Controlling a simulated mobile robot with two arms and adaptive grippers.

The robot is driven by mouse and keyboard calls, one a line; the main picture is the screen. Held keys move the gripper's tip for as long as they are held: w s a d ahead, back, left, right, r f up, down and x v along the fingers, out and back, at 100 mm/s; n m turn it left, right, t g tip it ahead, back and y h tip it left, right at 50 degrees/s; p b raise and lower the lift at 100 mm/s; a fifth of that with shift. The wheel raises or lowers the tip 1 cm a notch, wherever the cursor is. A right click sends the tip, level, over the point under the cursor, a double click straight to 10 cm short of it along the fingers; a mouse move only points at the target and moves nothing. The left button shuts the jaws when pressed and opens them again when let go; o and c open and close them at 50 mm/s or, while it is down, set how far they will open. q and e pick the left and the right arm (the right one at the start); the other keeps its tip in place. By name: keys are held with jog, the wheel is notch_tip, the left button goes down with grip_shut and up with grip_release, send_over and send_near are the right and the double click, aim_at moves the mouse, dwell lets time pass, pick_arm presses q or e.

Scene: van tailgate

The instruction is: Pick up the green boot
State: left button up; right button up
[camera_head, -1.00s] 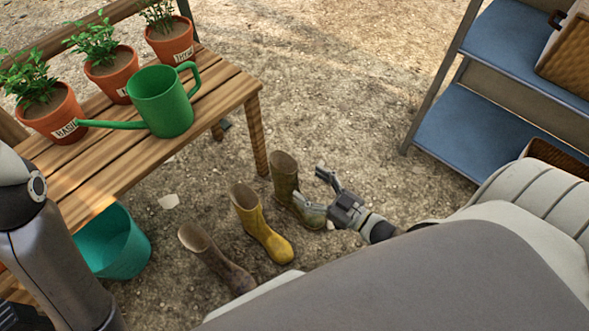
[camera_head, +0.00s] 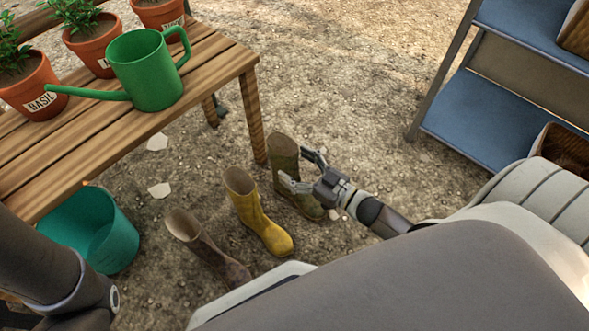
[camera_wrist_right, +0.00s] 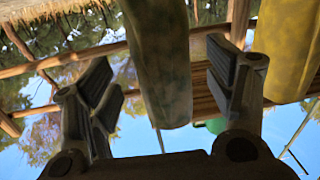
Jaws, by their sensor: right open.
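The green boot (camera_head: 283,158) stands upright on the ground near the bench leg, in the head view, at the right end of a row of boots. My right gripper (camera_head: 298,165) is open, with its fingers spread around the boot's shaft and partly covering it. In the right wrist view, the boot's olive-green shaft (camera_wrist_right: 158,65) hangs upside down between the two open fingers (camera_wrist_right: 160,95), with a gap showing on each side. My left arm shows at the lower left of the head view, but its gripper is out of view.
A yellow boot (camera_head: 258,220) stands just left of the green one, and a brown boot (camera_head: 207,250) further left. A wooden bench (camera_head: 215,75) holds a green watering can (camera_head: 148,75) and potted plants. A teal bucket (camera_head: 110,235) stands below. Blue shelves (camera_head: 490,120) stand right.

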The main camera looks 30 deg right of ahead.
jog(key=b+x, duration=0.2)
jog(key=x, duration=0.1)
jog(key=shift+a+f, duration=0.15)
jog(key=shift+f, duration=0.15)
jog(key=shift+w+a+r, duration=0.1)
jog(key=shift+w+a, duration=0.05)
jog(key=shift+w, duration=0.2)
jog(key=c, duration=1.6)
jog(key=shift+r, duration=0.1)
grip_shut()
